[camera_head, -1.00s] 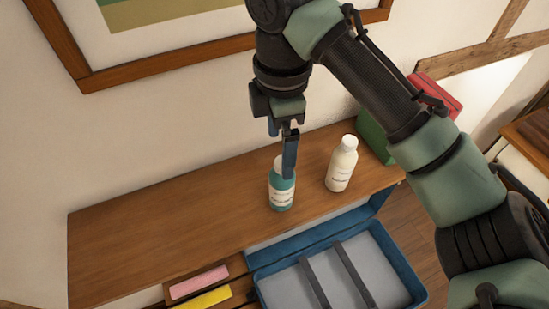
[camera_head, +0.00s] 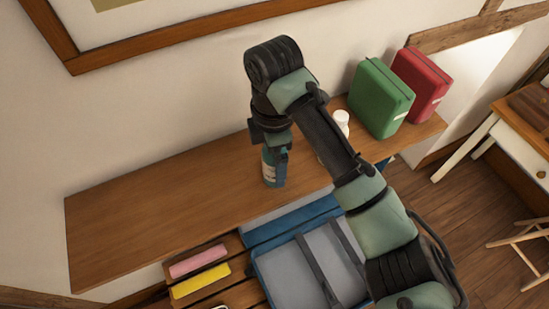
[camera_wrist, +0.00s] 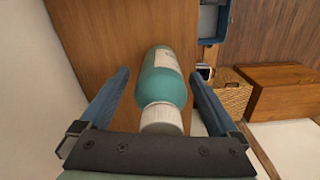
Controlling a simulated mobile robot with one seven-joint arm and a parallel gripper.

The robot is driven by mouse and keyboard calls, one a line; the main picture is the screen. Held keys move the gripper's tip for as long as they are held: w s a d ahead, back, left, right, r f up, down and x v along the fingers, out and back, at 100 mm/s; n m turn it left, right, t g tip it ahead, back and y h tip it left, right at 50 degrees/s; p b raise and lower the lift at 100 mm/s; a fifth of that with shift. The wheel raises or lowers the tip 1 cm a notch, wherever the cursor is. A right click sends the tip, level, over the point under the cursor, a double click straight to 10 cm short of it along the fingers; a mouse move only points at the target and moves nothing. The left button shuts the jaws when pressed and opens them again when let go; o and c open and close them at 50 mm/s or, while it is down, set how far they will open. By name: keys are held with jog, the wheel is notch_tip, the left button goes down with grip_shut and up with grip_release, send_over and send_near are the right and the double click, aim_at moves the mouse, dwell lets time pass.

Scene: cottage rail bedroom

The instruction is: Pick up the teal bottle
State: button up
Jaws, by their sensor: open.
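The teal bottle (camera_head: 268,172) with a white label stands on the wooden shelf top (camera_head: 150,220), partly hidden behind my gripper in the head view. In the wrist view the bottle (camera_wrist: 163,85) and its white cap (camera_wrist: 160,117) lie between the two blue fingers of my gripper (camera_wrist: 158,95). My gripper (camera_head: 279,160) is open, pointing down over the bottle, with a visible gap on each side of the bottle in the wrist view.
A white bottle (camera_head: 342,120) stands to the right, partly behind my arm. Green (camera_head: 380,98) and red (camera_head: 422,82) cases stand at the shelf's right end. An open blue case (camera_head: 290,265) lies in front, beside pink (camera_head: 198,260) and yellow (camera_head: 201,281) items. The shelf's left part is clear.

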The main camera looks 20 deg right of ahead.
jog(key=shift+f, duration=0.45)
grip_shut()
